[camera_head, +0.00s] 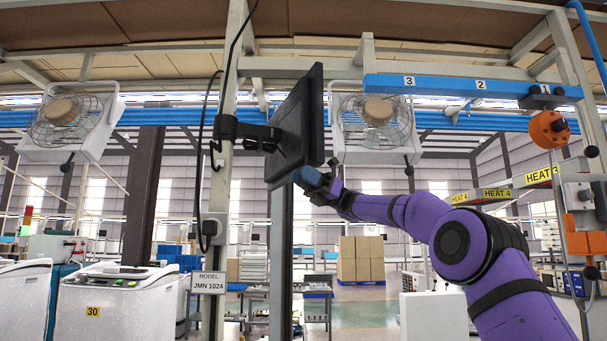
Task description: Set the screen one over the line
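A black screen (302,122) hangs on a black bracket arm (245,132) fixed to a pale upright post. I see it nearly edge-on, turned to the right. My purple arm reaches in from the lower right, and my gripper (311,180) is at the screen's lower edge. The blue fingertip appears to touch or nearly touch the screen; I cannot tell which. The fingers are small and overlap, so their opening is hidden. No line on the floor can be made out clearly.
A blue beam (440,84) marked 3, 2, 1 runs across the upper right. Fans (375,120) hang behind the screen. A cable hangs along the post. White machines (115,305) stand lower left. Cardboard boxes (361,258) are stacked farther back. An orange tool (549,129) hangs at right.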

